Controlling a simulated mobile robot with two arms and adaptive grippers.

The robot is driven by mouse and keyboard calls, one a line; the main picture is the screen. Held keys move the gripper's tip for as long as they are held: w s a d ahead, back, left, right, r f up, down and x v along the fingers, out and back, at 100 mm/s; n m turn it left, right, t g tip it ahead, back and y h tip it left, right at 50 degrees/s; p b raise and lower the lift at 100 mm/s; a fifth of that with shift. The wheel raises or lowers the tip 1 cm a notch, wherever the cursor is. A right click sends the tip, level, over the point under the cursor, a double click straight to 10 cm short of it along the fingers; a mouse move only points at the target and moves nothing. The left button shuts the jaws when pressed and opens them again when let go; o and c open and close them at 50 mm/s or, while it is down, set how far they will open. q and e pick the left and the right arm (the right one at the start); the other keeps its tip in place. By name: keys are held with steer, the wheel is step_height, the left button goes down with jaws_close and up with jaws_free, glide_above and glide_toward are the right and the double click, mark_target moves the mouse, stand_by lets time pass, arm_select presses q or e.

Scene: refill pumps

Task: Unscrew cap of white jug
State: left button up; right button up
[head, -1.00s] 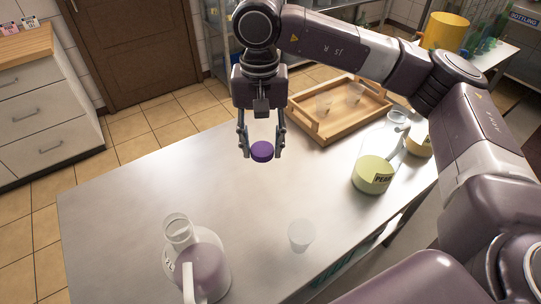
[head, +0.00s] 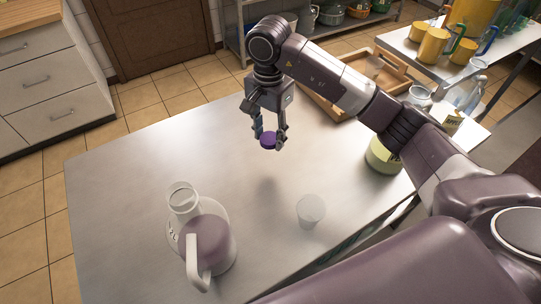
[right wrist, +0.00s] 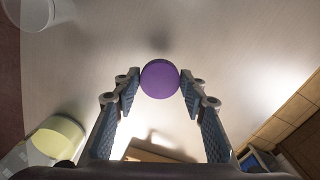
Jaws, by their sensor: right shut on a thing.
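The jug (head: 213,243) stands upright on the metal table at the front left. It has a pale body, purplish contents and a white handle, and its neck (head: 182,197) is open with no cap on it. My right gripper (head: 269,141) is shut on a purple cap (head: 268,140) and holds it above the table, behind and to the right of the jug, well apart from it. In the right wrist view the cap (right wrist: 159,79) sits between both fingertips. My left gripper is not in view.
A clear cup (head: 310,209) stands on the table (head: 130,180) right of the jug. A wooden tray (head: 335,107) and a container with yellow-green contents (head: 381,157) are at the back right, partly hidden by my arm. The left and middle tabletop is clear.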

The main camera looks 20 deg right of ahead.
glide_above(269, 166)
step_height(269, 166, down, 6)
steer(key=shift+d+r+p, duration=0.1)
steer(key=shift+p, duration=0.35)
step_height(269, 166, down, 4)
steer(key=shift+r+p, duration=0.25)
steer(key=shift+p, duration=0.15)
steer(key=shift+f, duration=0.3)
steer(key=shift+w, duration=0.1)
steer(key=shift+f, duration=0.1)
steer(key=shift+f+b, duration=0.1)
steer(key=shift+b, duration=0.2)
steer(key=o, duration=1.3)
steer(key=shift+c, duration=0.2)
